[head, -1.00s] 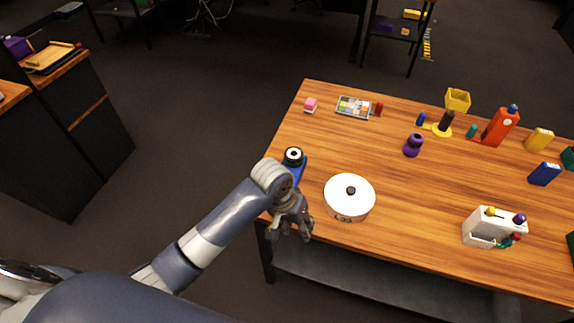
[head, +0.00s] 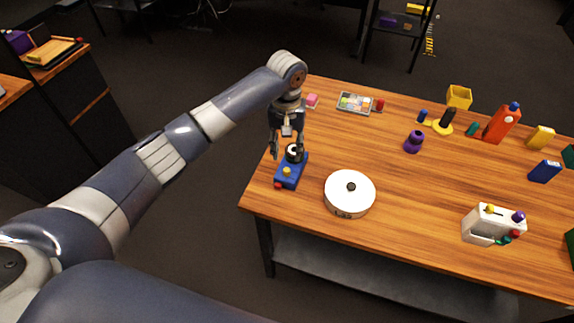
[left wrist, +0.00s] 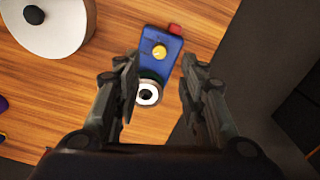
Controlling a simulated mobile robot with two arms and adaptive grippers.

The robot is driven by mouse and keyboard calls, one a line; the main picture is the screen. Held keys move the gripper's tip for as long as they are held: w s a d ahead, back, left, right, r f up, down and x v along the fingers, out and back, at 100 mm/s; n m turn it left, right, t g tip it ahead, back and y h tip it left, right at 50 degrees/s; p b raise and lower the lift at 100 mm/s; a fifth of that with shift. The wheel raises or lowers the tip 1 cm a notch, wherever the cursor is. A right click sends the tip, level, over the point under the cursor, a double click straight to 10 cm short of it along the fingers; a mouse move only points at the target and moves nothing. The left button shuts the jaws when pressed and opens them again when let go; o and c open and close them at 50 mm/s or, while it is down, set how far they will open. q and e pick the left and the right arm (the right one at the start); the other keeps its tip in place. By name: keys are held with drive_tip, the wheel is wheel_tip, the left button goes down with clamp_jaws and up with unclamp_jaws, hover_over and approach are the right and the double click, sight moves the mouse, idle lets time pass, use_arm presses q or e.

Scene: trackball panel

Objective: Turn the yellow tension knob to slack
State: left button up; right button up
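The blue panel (head: 298,176) lies near the left edge of the wooden table. Its yellow knob (head: 287,171) sits toward the near end, beside a red part (head: 278,185). A black round piece with a white ring (head: 294,153) is at the far end. My left gripper (head: 287,151) points down over that far end, open, with nothing held. In the left wrist view the fingers stand either side of the blue panel (left wrist: 171,72), and the yellow knob (left wrist: 159,52) shows clear between their tips. The knob's exact setting is too small to read. My right gripper is not in view.
A white round drum with a black top knob (head: 349,195) stands just right of the panel. The table's left edge is close to the panel.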

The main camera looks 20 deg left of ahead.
sight(287, 170)
use_arm(q)
wheel_tip(287, 170, down, 8)
drive_tip(key=shift+f+p, duration=0.25)
drive_tip(key=shift+p, duration=0.15)
clamp_jaws()
